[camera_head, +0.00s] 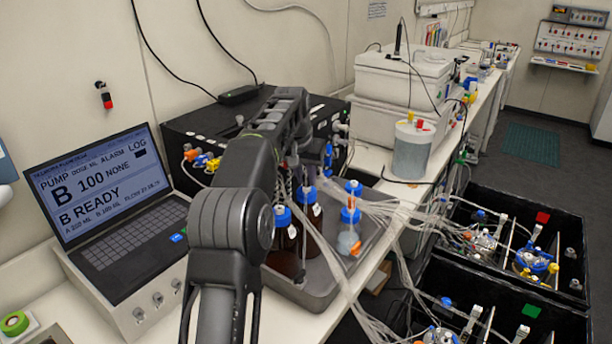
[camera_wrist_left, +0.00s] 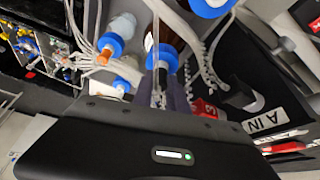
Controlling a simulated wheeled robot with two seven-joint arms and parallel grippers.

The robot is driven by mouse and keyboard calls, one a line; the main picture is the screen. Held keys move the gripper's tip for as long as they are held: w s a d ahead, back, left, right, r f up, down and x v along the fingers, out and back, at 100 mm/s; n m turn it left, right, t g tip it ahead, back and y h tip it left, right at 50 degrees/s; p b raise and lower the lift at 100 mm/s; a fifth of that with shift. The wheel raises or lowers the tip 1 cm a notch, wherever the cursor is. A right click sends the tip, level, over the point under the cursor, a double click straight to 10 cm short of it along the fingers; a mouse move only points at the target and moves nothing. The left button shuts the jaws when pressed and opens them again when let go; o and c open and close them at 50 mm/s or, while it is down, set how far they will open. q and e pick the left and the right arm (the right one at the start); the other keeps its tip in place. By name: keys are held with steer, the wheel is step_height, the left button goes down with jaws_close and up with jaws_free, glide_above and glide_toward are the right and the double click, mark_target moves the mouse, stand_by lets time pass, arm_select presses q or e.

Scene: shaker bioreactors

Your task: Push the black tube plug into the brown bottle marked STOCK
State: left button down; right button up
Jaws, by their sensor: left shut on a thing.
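My left gripper (camera_head: 310,168) is above the tray of bottles in the head view, pointing down. In the left wrist view its fingers (camera_wrist_left: 168,92) are shut on a small dark piece, apparently the black tube plug (camera_wrist_left: 158,76). The plug is close to a blue cap (camera_wrist_left: 164,56); I cannot tell whether it touches or has entered it. Two brown bottles with blue caps, a front one (camera_head: 284,256) and one behind (camera_head: 311,236), stand in the tray. Their labels are unreadable, so I cannot tell which is STOCK. My right gripper is not in view.
The grey metal tray (camera_head: 318,300) also holds a clear blue-capped vessel (camera_head: 348,241). Bundled clear tubing (camera_head: 400,222) runs right from it. A black pump box (camera_head: 200,130) stands behind, and an open laptop (camera_head: 110,205) reading "B READY" stands left.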

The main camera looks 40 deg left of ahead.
arm_select(q)
steer(key=shift+f, duration=0.1)
steer(key=c, duration=1.2)
jaws_free()
steer(key=shift+c, duration=0.2)
steer(key=a+v, duration=0.1)
steer(key=v, duration=0.6)
steer(key=shift+d+r, duration=0.45)
steer(key=shift+d, duration=0.1)
steer(key=shift+s, duration=0.1)
